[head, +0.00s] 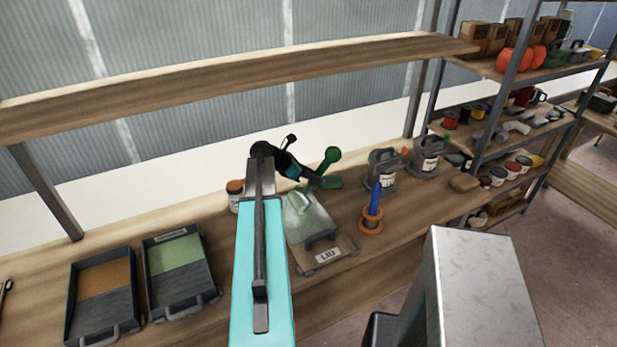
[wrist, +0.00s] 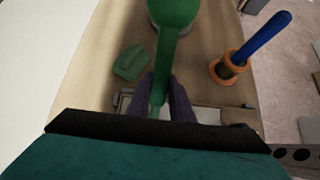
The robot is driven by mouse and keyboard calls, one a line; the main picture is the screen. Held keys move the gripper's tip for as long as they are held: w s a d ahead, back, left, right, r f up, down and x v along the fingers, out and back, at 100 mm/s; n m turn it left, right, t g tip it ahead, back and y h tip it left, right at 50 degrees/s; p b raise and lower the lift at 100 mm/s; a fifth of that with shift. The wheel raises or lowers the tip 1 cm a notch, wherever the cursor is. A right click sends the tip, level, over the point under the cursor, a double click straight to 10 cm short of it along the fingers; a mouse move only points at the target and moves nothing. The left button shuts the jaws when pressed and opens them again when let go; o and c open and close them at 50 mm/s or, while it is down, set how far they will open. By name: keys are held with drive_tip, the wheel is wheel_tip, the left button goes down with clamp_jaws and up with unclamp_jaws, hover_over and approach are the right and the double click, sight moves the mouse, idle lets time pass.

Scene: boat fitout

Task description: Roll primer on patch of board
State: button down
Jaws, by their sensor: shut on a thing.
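My gripper (head: 301,174) is shut on a green handled tool with a rounded end (head: 332,154), above the bench. In the wrist view, the dark fingers (wrist: 163,88) close around its green stem (wrist: 166,55). A pale roller-like cylinder (head: 299,201) shows just below the gripper; I cannot tell whether it belongs to the held tool. Two dark trays stand left, one with a brown patch (head: 105,277), one with a green patch (head: 174,255).
A blue-handled tool (head: 375,198) stands in an orange-ringed holder (head: 371,224) right of the panel. A green block (wrist: 130,62) lies on the bench. Grey cans (head: 382,170), a jar (head: 235,196) and an overhead wooden shelf (head: 230,70) are near. Loaded shelves stand right.

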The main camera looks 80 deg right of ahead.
drive_tip(key=shift+s+d, duration=0.5)
drive_tip(key=shift+s, duration=0.15)
drive_tip(key=shift+s+d, duration=0.1)
drive_tip(key=s+d+p, duration=0.1)
drive_tip(key=s+d, duration=0.2)
drive_tip(key=shift+s, duration=0.25)
drive_tip(key=shift+a+r, duration=0.1)
drive_tip(key=shift+w+a+p, duration=0.25)
drive_tip(key=shift+w+a, duration=0.5)
drive_tip(key=shift+w, duration=0.2)
drive_tip(key=shift+w+a+p, duration=0.2)
drive_tip(key=shift+w+a, duration=0.55)
drive_tip(key=shift+w, duration=0.15)
drive_tip(key=shift+w+a+p, duration=0.15)
drive_tip(key=shift+w+a, duration=0.6)
drive_tip(key=shift+w, duration=0.2)
drive_tip(key=shift+w+a+p, duration=0.15)
drive_tip(key=shift+w+a, duration=0.6)
drive_tip(key=shift+w, duration=0.15)
